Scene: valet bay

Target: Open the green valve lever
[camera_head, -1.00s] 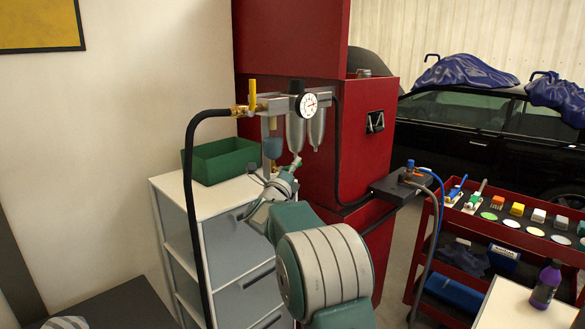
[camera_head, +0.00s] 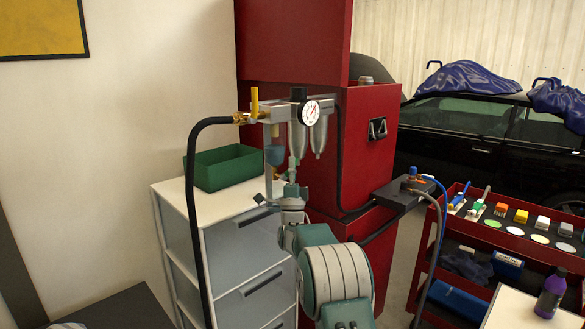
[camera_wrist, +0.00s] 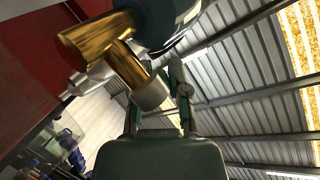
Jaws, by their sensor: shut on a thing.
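The air regulator unit (camera_head: 285,112) has a brass valve, a gauge and hanging bowls. My gripper (camera_head: 291,182) is just below the blue-tinted bowl (camera_head: 274,154), beside the grey bowls. Its jaws are shut on a small part there, which appears to be the green valve lever; a pale green piece (camera_head: 292,167) shows at the fingertips but is hard to tell from the fingers. The gripped part is mostly hidden there.
A yellow lever (camera_head: 254,101) stands upright on the brass inlet. A black hose (camera_head: 192,190) hangs at the left. A green bin (camera_head: 222,168) sits on the white drawer unit (camera_head: 165,190). A red cabinet (camera_head: 365,145) stands behind; a red cart (camera_head: 455,255) is at the right.

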